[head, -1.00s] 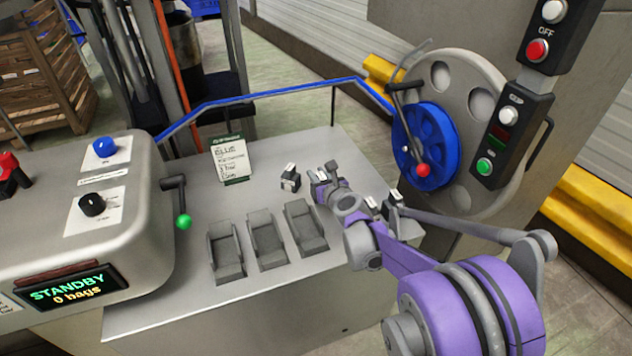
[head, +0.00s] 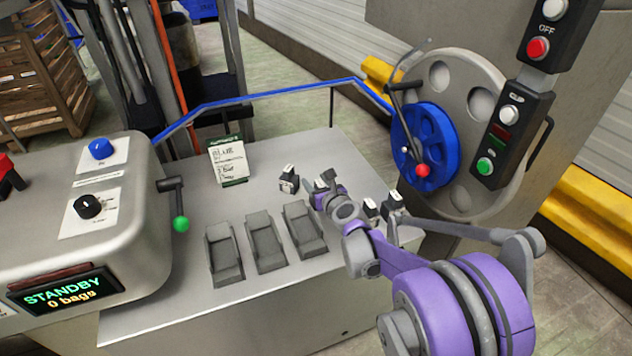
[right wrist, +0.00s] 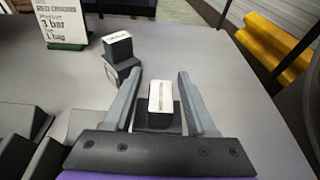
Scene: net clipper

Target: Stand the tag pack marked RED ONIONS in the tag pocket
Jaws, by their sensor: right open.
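Several dark tag packs with white labelled tops stand on the grey table; their print is too small to read. One pack (right wrist: 160,101) is between the fingers of my right gripper (right wrist: 160,100), with a gap on each side. In the head view this gripper (head: 323,192) is open beside that pack (head: 320,184). Another pack (right wrist: 118,48) stands just beyond the left finger, and shows in the head view (head: 289,179). Two more packs (head: 371,208) (head: 393,203) stand right of the gripper, partly behind my arm. Three grey slanted pockets (head: 265,245) look empty. My left gripper is out of view.
A lettered card (head: 229,161) stands at the back of the table (head: 180,320). The STANDBY control box (head: 90,220) with a green-knobbed lever (head: 181,224) is at left. A blue wheel (head: 425,145) and button panel (head: 508,125) stand at right. A blue rail (head: 270,92) runs behind.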

